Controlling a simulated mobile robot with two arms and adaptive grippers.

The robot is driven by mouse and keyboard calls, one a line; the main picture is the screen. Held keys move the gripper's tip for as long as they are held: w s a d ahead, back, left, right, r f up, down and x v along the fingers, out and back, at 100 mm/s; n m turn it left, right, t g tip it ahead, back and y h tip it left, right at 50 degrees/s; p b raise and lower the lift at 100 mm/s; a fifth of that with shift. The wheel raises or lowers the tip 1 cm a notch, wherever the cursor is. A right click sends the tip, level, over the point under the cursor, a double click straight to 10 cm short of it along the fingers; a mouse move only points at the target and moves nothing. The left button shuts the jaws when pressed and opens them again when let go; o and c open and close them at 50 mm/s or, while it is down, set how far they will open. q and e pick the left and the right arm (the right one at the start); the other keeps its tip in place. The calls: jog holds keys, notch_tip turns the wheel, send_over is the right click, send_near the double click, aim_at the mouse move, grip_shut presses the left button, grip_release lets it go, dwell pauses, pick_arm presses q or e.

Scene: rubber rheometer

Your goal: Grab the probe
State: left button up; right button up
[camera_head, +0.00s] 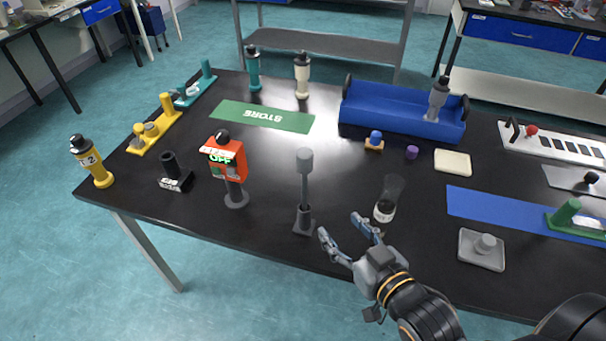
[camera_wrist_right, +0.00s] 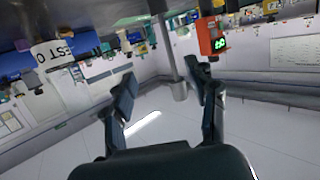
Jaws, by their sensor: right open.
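What looks like the probe (camera_head: 305,162) is a slim grey rod with a cylindrical grey head, upright in a small dark holder (camera_head: 303,221) near the front edge of the black table. My right gripper (camera_head: 342,228) is open and empty, just right of the holder, with its fingers pointing toward the table. In the right wrist view, which looks upside down, the probe's grey head (camera_wrist_right: 180,91) shows beyond and between the open fingers of my right gripper (camera_wrist_right: 166,78). No contact between them shows. My left gripper is not in view.
A red-orange device (camera_head: 227,158) reading OFF stands left of the probe. A dark-topped jar with a white label (camera_head: 384,211) is close by the right gripper.

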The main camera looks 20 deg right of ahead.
aim_at(309, 168)
notch_tip(309, 168, up, 6)
jog(key=f+t+y, duration=0.1)
jog(key=t, duration=0.2)
jog(key=w, duration=0.2)
jog(key=w+a, duration=0.1)
jog(key=w, duration=0.2)
jog(key=w+a+r, duration=0.1)
jog(key=w, duration=0.1)
jog(key=shift+w, duration=0.25)
jog(key=shift+w+a+f, duration=0.1)
jog(key=shift+w, duration=0.4)
jog(key=shift+w+p, duration=0.3)
jog(key=shift+p, duration=0.1)
jog(key=w, duration=0.1)
jog(key=w+a+p, duration=0.1)
jog(key=w, duration=0.2)
jog(key=shift+w+a+r, duration=0.15)
jog(key=shift+r, duration=0.15)
jog(key=shift+w, duration=0.15)
grip_shut()
